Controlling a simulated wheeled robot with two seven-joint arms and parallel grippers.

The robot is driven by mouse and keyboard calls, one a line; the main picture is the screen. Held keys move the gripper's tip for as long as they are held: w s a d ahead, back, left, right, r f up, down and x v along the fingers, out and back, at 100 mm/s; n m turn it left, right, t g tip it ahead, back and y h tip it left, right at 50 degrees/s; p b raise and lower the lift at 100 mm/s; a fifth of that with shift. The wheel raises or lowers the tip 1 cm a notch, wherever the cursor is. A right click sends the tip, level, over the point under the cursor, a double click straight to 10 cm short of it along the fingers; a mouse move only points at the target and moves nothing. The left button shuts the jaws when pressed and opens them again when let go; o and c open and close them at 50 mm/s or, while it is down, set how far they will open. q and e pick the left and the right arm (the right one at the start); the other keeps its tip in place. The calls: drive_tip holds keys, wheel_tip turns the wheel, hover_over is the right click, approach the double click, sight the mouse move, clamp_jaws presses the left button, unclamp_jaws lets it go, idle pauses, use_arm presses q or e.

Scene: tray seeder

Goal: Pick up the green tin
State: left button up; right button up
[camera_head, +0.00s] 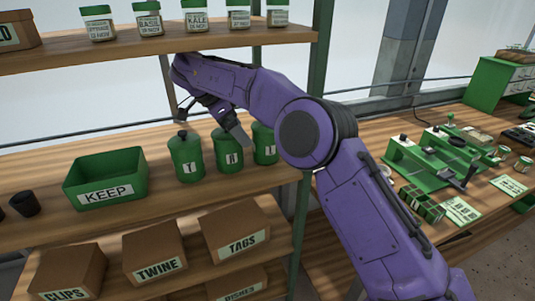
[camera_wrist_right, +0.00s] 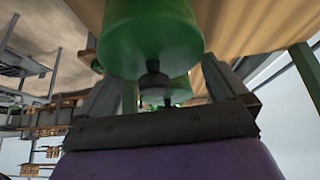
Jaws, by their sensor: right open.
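Three green tins with knobbed lids and white letter labels stand upright in a row on the middle shelf: a left one (camera_head: 187,160), a middle one (camera_head: 228,155) and a right one (camera_head: 264,146). My right gripper (camera_head: 212,118) is open and empty, above the left and middle tins, with one finger overlapping the middle tin's lid. In the right wrist view my right gripper (camera_wrist_right: 162,88) has its fingers spread. A green tin (camera_wrist_right: 150,30) shows upside down there, its dark knob between the fingers, with no clear contact. Which tin this is, I cannot tell. My left gripper is out of view.
A green KEEP bin (camera_head: 106,180) and a dark cup (camera_head: 25,204) stand left of the tins. The upper shelf (camera_head: 150,52) with several jars is close above my forearm. Cardboard boxes (camera_head: 153,252) fill the lower shelf. A workbench (camera_head: 400,205) with green equipment is at right.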

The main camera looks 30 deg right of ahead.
sight(252, 127)
drive_tip(key=d, duration=0.1)
drive_tip(key=s+d, duration=0.1)
drive_tip(key=d, duration=0.1)
drive_tip(key=shift+d, duration=0.3)
drive_tip(key=x, duration=0.2)
drive_tip(key=b+x, duration=0.1)
drive_tip(key=x, duration=0.2)
drive_tip(key=shift+d, duration=0.45)
drive_tip(key=shift+a, duration=0.15)
drive_tip(key=shift+c, duration=0.3)
drive_tip(key=shift+r, duration=0.1)
drive_tip(key=c, duration=1)
